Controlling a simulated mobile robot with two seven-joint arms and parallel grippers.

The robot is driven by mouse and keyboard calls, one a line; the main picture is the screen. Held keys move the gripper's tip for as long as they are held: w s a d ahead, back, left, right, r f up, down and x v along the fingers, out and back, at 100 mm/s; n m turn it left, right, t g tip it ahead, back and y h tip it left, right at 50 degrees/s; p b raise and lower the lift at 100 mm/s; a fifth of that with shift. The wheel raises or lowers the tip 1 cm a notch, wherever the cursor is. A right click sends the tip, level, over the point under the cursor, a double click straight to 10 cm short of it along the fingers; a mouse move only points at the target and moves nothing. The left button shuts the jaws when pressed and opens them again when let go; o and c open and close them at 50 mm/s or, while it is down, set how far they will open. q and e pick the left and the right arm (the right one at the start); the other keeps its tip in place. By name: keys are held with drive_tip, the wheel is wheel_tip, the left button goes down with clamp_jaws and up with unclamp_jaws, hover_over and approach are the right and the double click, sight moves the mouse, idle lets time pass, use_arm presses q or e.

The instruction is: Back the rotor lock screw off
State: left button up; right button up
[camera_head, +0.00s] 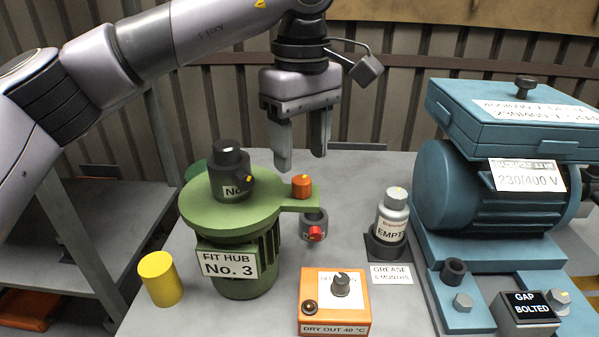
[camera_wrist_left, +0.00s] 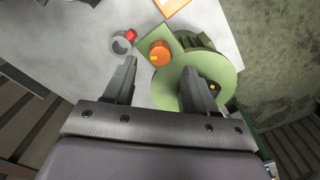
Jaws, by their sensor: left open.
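The rotor lock screw appears to be the orange knob (camera_head: 301,186) standing on the green lug (camera_head: 290,202) of the green motor (camera_head: 245,215) labelled "No. 3". In the left wrist view the orange knob (camera_wrist_left: 160,52) shows a small yellow mark on top, and the green plate (camera_wrist_left: 190,78) is beside it. My left gripper (camera_head: 300,162) points down, open and empty, with its fingers above the lug and apart from the knob. In the wrist view its fingertips (camera_wrist_left: 158,72) show with the knob just beyond them. My right gripper is in neither view.
A black hub (camera_head: 230,172) stands on the green motor. A grey ring with a red screw (camera_head: 314,228), an orange dryer box (camera_head: 336,302), a grease bottle (camera_head: 392,215) and a yellow cylinder (camera_head: 160,279) are around it. A blue motor (camera_head: 480,195) fills the right.

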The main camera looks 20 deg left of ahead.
sight(301, 179)
use_arm(q)
wheel_tip(301, 179, down, 5)
idle(0.3)
drive_tip(key=shift+c, duration=0.3)
clamp_jaws()
